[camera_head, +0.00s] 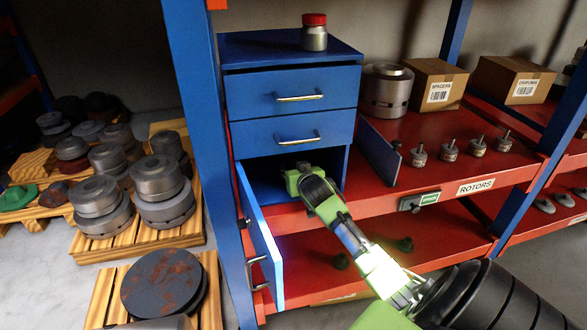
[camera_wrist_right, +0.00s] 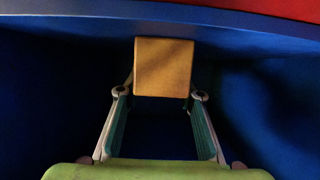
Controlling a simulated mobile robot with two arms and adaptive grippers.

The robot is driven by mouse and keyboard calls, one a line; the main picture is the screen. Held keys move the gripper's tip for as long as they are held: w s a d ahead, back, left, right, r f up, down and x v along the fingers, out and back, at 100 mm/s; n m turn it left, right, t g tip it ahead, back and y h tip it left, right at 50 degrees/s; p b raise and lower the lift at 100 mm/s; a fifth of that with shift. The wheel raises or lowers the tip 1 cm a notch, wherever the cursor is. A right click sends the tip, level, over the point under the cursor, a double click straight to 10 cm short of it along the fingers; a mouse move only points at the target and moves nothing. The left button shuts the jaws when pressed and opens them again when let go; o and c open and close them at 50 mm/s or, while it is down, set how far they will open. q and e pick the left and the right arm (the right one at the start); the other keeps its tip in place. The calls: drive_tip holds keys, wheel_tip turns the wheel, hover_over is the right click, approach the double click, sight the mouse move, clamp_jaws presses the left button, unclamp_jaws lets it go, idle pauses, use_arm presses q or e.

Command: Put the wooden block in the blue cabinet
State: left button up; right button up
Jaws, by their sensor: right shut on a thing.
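The blue cabinet (camera_head: 290,92) stands on the red shelf, with two shut drawers above an open lower compartment. Its left door (camera_head: 262,240) is swung out toward me, and its right door (camera_head: 379,149) stands open at the other side. My right gripper (camera_head: 303,182) reaches into the lower compartment, and its fingertips are hidden in the head view. In the right wrist view, my right gripper (camera_wrist_right: 160,94) is shut on the wooden block (camera_wrist_right: 163,66), a light brown square, with dark blue cabinet walls around. I cannot tell whether the block touches the compartment floor. My left gripper is out of view.
A red-lidded jar (camera_head: 314,34) stands on the cabinet top. A metal rotor (camera_head: 386,92), cardboard boxes (camera_head: 436,86) and several small rotors (camera_head: 449,150) are on the shelf (camera_head: 420,185) to the right. A blue post (camera_head: 205,130) rises left of the cabinet, near pallets of metal parts.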

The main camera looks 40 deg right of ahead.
drive_tip(key=shift+r, duration=0.15)
drive_tip(key=shift+f, duration=0.2)
drive_tip(key=o, duration=1.2)
drive_tip(key=shift+s+r, duration=0.1)
drive_tip(key=shift+r, duration=0.1)
drive_tip(key=v, duration=1.2)
drive_tip(key=shift+f, duration=0.1)
